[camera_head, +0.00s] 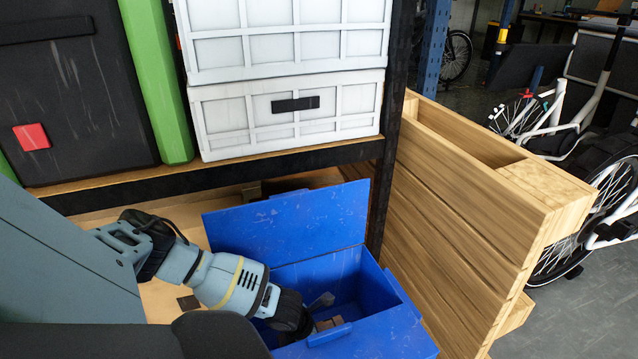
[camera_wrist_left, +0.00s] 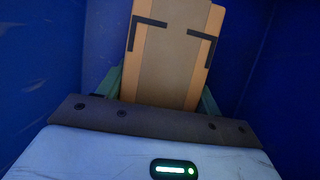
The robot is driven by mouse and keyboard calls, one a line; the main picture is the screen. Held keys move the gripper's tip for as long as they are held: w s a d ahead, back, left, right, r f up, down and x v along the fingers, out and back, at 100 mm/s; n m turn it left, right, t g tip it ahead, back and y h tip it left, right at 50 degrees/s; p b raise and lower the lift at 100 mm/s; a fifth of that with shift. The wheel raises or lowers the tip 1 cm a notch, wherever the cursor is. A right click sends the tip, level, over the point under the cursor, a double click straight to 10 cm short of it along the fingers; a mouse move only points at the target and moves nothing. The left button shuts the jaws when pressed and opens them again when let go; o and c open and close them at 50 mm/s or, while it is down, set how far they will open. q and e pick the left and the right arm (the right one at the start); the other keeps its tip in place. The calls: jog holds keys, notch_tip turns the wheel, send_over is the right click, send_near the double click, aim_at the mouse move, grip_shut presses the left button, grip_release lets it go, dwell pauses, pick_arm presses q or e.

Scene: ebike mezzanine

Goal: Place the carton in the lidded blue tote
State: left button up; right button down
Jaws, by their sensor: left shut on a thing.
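The blue tote (camera_head: 372,342) stands on the lower shelf with its lid (camera_head: 290,225) swung up and back. My left gripper (camera_head: 318,312) reaches down into the tote's opening from the left. It is shut on the brown carton (camera_wrist_left: 172,60), which has black corner marks and sits between the two greenish fingers in the left wrist view. Blue walls show on both sides of the carton there. In the head view only a small brown piece of the carton (camera_head: 329,323) shows, behind the tote's near rim. I cannot tell if the carton touches the tote floor.
Grey crates (camera_head: 285,115) stand on the shelf board above the tote. A dark shelf post (camera_head: 386,180) rises close behind it. A wooden crate (camera_head: 470,200) stands close on the right. A dark case (camera_head: 75,100) is at upper left. Bicycles are farther right.

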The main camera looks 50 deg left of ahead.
pick_arm(q)
jog(key=o, duration=1.4)
jog(key=shift+o, duration=0.2)
pick_arm(e)
jog(key=shift+s+f, duration=0.1)
jog(key=shift+s, duration=0.4)
pick_arm(q)
jog(key=p+v, duration=0.4)
jog(key=v, duration=0.7)
jog(key=shift+s+r, duration=0.25)
jog(key=shift+r, duration=0.2)
pick_arm(e)
jog(key=r, duration=0.1)
jog(key=w+r, duration=0.1)
jog(key=r, duration=0.1)
jog(key=w+r, duration=0.1)
jog(key=r, duration=0.1)
jog(key=shift+a, duration=0.1)
jog(key=shift+s+f, duration=0.1)
jog(key=shift+s, duration=0.05)
